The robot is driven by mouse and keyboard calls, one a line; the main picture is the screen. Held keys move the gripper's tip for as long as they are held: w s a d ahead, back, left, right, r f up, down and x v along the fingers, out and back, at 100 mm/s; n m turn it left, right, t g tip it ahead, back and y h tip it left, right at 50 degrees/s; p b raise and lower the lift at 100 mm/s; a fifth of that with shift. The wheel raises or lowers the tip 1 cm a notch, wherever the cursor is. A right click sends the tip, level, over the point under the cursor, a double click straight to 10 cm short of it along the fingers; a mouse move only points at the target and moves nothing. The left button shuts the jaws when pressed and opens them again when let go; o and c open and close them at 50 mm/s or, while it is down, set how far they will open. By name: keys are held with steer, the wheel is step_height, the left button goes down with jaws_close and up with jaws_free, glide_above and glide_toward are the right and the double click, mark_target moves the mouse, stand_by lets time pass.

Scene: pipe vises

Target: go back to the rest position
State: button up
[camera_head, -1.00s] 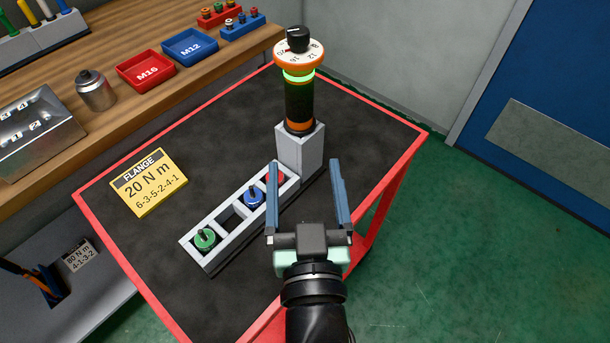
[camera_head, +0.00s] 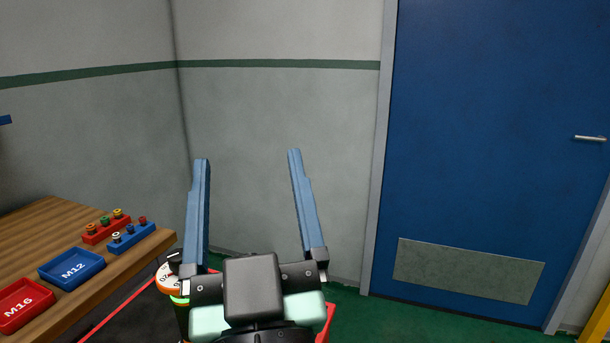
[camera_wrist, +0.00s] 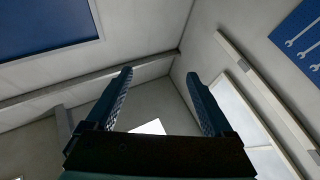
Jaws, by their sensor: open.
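My gripper (camera_head: 250,160) is raised in the middle of the head view, its two long blue fingers spread wide and pointing up. It is open, and nothing is between the fingers. In the wrist view the open fingers (camera_wrist: 160,80) point toward the upper walls and ceiling. The torque tool with its orange and white dial (camera_head: 168,277) shows only in part, behind and left of my gripper. The cart's red edge (camera_head: 122,307) shows low in the head view. The rest of the cart top is out of view or hidden.
The wooden bench (camera_head: 40,232) at left carries a red M16 tray (camera_head: 28,306), a blue M12 tray (camera_head: 72,269) and small red (camera_head: 106,230) and blue (camera_head: 132,238) socket racks. A blue door (camera_head: 490,150) stands at right. The air around my gripper is free.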

steer(key=s+d+r+m+t+h+p, duration=0.1)
steer(key=s+d+r+t+h+p, duration=0.1)
steer(key=r+p, duration=0.6)
steer(key=s+d+r+m+t+h+p, duration=0.2)
steer(key=r+p, duration=0.7)
steer(key=r, duration=1.3)
steer(key=shift+s+d+r+h, duration=0.3)
steer(key=shift+s, duration=0.25)
